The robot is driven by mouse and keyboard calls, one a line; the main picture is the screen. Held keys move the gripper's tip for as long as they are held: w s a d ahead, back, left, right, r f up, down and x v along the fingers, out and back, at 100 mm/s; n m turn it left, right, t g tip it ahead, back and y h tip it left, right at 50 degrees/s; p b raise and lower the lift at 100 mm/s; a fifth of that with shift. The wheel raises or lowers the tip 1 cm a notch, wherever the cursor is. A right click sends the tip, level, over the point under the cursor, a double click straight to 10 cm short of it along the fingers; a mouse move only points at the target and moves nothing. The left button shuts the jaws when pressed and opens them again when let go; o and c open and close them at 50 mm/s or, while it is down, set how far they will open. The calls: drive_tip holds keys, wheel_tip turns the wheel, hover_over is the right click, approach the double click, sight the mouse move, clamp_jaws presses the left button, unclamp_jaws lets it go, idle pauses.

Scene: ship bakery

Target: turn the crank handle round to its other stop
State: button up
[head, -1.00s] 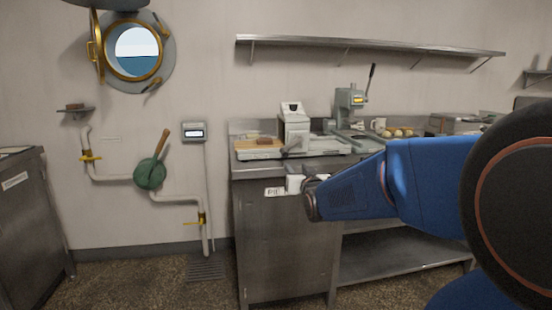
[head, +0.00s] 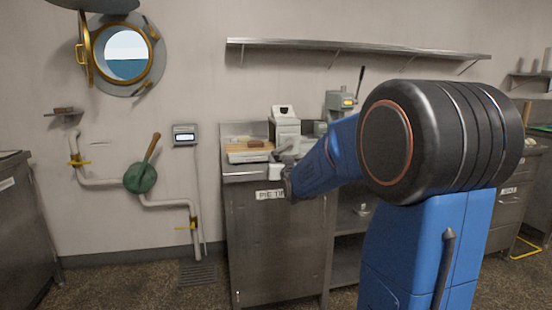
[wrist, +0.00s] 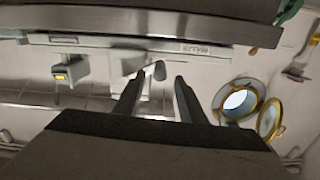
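A green round wall fitting (head: 140,178) sits on the grey pipe at the left in the head view. Its wooden crank handle (head: 153,146) points up and slightly to the right. A green part (wrist: 289,9) shows at the top right edge of the wrist view; I cannot tell if it is this fitting. My gripper (wrist: 157,88) is open and empty in the wrist view, its two dark fingers apart. In the head view my blue arm reaches over the counter's left end, well right of the handle. My fingertips are hard to make out there.
The steel counter (head: 280,245) holds a tray, a scale (head: 285,122) and a lever press (head: 342,104). A shelf (head: 360,47) runs above. A small display box (head: 185,135) and an open porthole (head: 123,54) are on the wall.

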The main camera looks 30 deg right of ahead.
sight(277, 158)
drive_tip(key=shift+x, duration=2.6)
clamp_jaws()
